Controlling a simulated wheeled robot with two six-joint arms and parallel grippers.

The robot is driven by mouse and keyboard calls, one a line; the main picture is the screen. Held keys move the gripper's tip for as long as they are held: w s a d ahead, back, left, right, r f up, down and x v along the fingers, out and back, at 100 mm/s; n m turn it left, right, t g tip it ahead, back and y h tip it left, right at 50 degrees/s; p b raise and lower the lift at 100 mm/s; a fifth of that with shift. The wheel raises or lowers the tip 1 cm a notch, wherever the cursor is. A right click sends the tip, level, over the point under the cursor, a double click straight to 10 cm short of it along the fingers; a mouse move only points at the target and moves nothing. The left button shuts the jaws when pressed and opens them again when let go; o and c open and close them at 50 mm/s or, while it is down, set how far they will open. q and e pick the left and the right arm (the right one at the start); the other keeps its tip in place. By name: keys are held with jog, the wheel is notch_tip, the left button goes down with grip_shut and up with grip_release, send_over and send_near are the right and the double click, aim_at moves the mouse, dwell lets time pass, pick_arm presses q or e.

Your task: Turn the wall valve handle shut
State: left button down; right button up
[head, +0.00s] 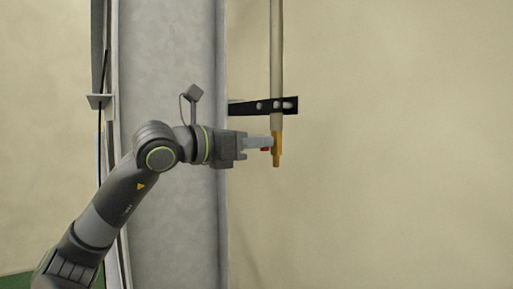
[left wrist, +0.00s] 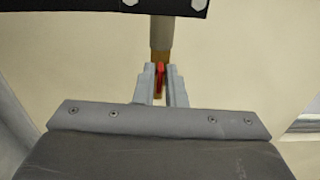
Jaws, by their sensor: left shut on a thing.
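The brass valve (head: 278,149) sits at the lower end of a vertical grey pipe (head: 276,60). Its small red handle (head: 265,150) shows at my fingertips in the head view. My left gripper (head: 264,144) reaches in from the left and is shut on the handle. In the left wrist view the red handle (left wrist: 160,75) stands upright between the two grey fingers (left wrist: 160,88), with the brass valve body (left wrist: 160,52) behind it. The fingers hide part of the handle and valve. My right gripper is not in view.
A black perforated bracket (head: 263,106) holds the pipe just above the valve; it also crosses the top of the left wrist view (left wrist: 100,5). A wide grey column (head: 168,60) stands left of the pipe. The wall to the right is bare.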

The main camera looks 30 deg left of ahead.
pick_arm(q)
jog(key=shift+s+d+m+b, duration=0.1)
jog(key=shift+m+b, duration=0.15)
jog(key=shift+m, duration=1.9)
jog(key=shift+d+m+b, duration=0.1)
jog(key=shift+m+b, duration=0.1)
jog(key=shift+m, duration=1.95)
jog(key=c, duration=1.6)
grip_release()
jog(key=shift+a+f, duration=0.1)
